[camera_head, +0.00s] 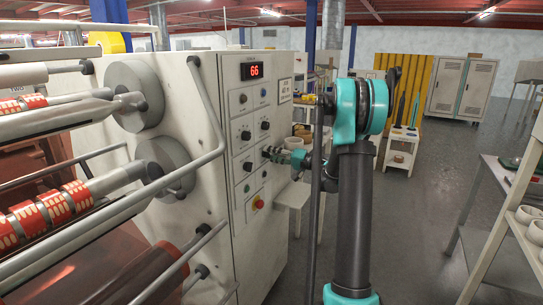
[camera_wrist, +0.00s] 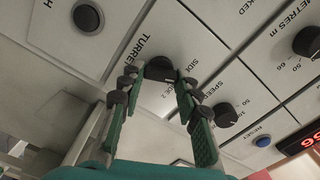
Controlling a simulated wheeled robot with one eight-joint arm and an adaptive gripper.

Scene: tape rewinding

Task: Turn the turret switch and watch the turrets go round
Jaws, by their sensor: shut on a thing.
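The turret switch (camera_wrist: 160,67) is a black round knob on the pale control panel, beside printed words reading "TURRET" and "SIDE 2". My gripper (camera_wrist: 158,80) has its two green, black-tipped fingers on either side of the knob, shut on it. In the head view my gripper (camera_head: 271,153) reaches left to the middle of the panel and hides the knob. The rewinder turrets show as two grey discs (camera_head: 135,94) (camera_head: 166,168), one above the other, with shafts carrying red patterned rolls (camera_head: 50,209).
The panel has other knobs, a red "66" display (camera_head: 252,71), a blue button (camera_wrist: 263,141) and a red stop button (camera_head: 258,203). A bent grey rail (camera_head: 205,100) stands left of the panel. A metal table (camera_head: 490,225) is at right. Grey floor lies open behind my arm.

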